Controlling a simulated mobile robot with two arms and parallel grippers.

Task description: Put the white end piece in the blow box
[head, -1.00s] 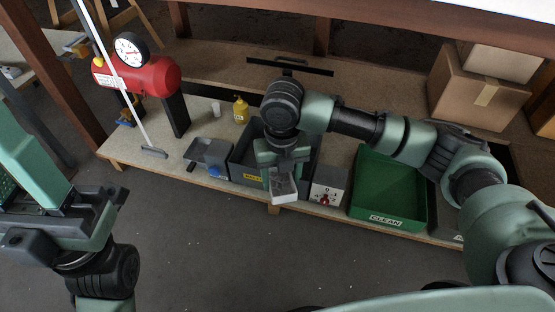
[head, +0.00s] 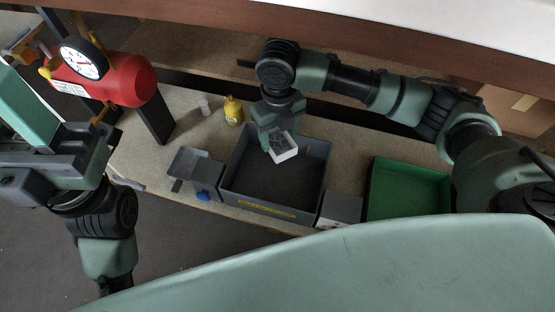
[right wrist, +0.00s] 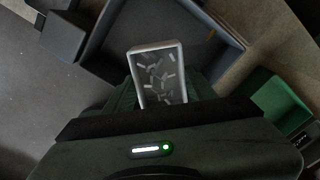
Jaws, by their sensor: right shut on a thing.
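The white end piece (head: 286,151) is in my right gripper (head: 272,138), which is shut on it in the head view. It hangs tilted over the back part of the blow box (head: 240,201), a dark grey open box with a yellow label on its front. In the right wrist view the end piece (right wrist: 134,72) shows as a pale rim around a dark hollow with several small light bits in it. The blow box wall (right wrist: 97,35) lies beyond it. My left gripper (head: 62,160) is at the left edge; its fingers are not clear.
A green bin (head: 408,186) stands right of the blow box, with a grey control box (head: 340,208) between. A grey unit (head: 197,172) stands left.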

